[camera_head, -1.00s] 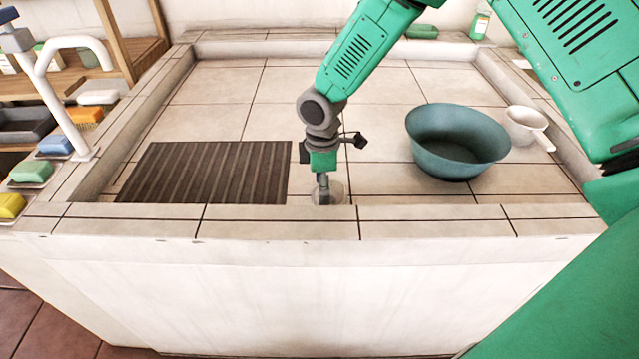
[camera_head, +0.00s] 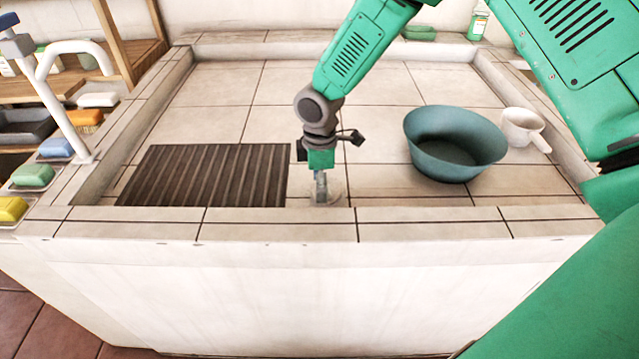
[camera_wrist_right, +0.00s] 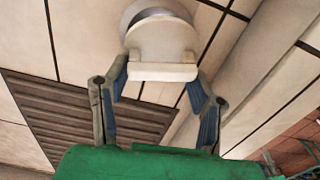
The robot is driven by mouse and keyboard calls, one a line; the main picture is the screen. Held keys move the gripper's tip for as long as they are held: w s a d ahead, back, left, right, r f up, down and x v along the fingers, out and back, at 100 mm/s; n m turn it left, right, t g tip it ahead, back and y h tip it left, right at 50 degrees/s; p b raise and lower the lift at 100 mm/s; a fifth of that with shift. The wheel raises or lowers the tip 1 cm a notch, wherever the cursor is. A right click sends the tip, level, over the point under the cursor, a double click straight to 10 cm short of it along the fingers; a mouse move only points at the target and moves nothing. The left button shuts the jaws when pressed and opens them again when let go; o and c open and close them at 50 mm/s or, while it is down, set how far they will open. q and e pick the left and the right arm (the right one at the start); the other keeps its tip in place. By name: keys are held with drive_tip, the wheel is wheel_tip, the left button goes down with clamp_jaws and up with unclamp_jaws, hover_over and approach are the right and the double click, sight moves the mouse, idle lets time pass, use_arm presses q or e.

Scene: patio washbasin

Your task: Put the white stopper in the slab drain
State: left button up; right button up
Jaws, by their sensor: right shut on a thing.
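My right gripper (camera_head: 321,198) points down at the slab floor just behind the front rim, right of the dark slatted mat. In the wrist view its two fingers (camera_wrist_right: 160,88) are shut on the white stopper (camera_wrist_right: 161,42), gripping its flat raised tab. The stopper's round body lies beyond the tab. A grey curved edge (camera_wrist_right: 137,8) shows behind the stopper; it may be the drain's rim, mostly hidden. In the head view the gripper covers most of this spot. I cannot tell whether the stopper is in the drain or just above it. My left gripper is not in view.
The slatted mat (camera_head: 205,176) lies close on the left. A teal basin (camera_head: 455,150) and a white dipper (camera_head: 522,128) stand on the right. A raised tiled rim (camera_head: 280,222) borders the slab. A white tap (camera_head: 62,95) and several soaps are at the left.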

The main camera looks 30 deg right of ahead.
drive_tip(key=shift+w+p, duration=0.25)
drive_tip(key=shift+p, duration=0.05)
drive_tip(key=shift+s+f+b, duration=0.1)
drive_tip(key=shift+f+b, duration=0.35)
drive_tip(key=shift+f, duration=0.4)
idle(0.4)
drive_tip(key=shift+r, duration=0.1)
drive_tip(key=shift+r+p, duration=0.65)
drive_tip(key=shift+p, duration=0.3)
idle(0.3)
drive_tip(key=shift+p, duration=0.3)
drive_tip(key=shift+f+b, duration=0.4)
drive_tip(key=shift+f, duration=0.35)
idle(0.6)
drive_tip(key=o, duration=1.3)
drive_tip(key=shift+o, duration=0.2)
drive_tip(key=shift+f, duration=0.1)
